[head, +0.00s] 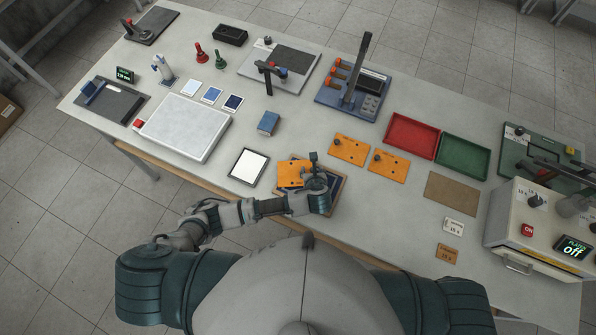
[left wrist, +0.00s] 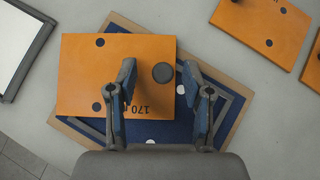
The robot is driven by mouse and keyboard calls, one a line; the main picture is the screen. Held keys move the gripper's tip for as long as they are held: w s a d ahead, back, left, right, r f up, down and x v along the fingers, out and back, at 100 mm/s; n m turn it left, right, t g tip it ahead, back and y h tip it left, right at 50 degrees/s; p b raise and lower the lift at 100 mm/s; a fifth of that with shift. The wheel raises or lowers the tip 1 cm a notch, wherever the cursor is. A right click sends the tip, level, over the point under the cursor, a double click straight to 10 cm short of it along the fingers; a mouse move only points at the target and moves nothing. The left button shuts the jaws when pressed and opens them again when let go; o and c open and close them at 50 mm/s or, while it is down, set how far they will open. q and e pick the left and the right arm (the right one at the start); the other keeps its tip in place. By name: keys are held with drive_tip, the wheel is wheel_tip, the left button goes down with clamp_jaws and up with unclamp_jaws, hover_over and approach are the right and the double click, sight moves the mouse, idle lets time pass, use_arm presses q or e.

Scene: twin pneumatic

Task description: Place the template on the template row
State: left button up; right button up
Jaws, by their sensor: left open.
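An orange template (head: 291,173) with a dark round knob, dark dots and the printing "170" lies on a blue panel with a tan border (head: 335,190). The template also shows in the left wrist view (left wrist: 85,75), turned relative to the panel (left wrist: 180,132). My left gripper (head: 313,162) is over the template's right part. In the left wrist view its open fingers (left wrist: 158,78) stand on either side of the knob (left wrist: 163,72), with gaps visible. Two more orange templates with knobs (head: 349,150) (head: 388,166) lie side by side further right. My right gripper is not in view.
A white-faced tablet (head: 248,166) lies just left of the panel, and a blue block (head: 268,123) behind it. Red (head: 411,136) and green (head: 465,156) trays and a brown board (head: 451,193) lie to the right. A control box (head: 540,225) stands at the right edge.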

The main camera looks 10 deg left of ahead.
use_arm(q)
drive_tip(key=shift+w+f, duration=0.2)
drive_tip(key=shift+s+d, duration=0.15)
drive_tip(key=shift+d, duration=0.15)
clamp_jaws()
drive_tip(key=shift+a, duration=0.1)
drive_tip(key=shift+a, duration=0.1)
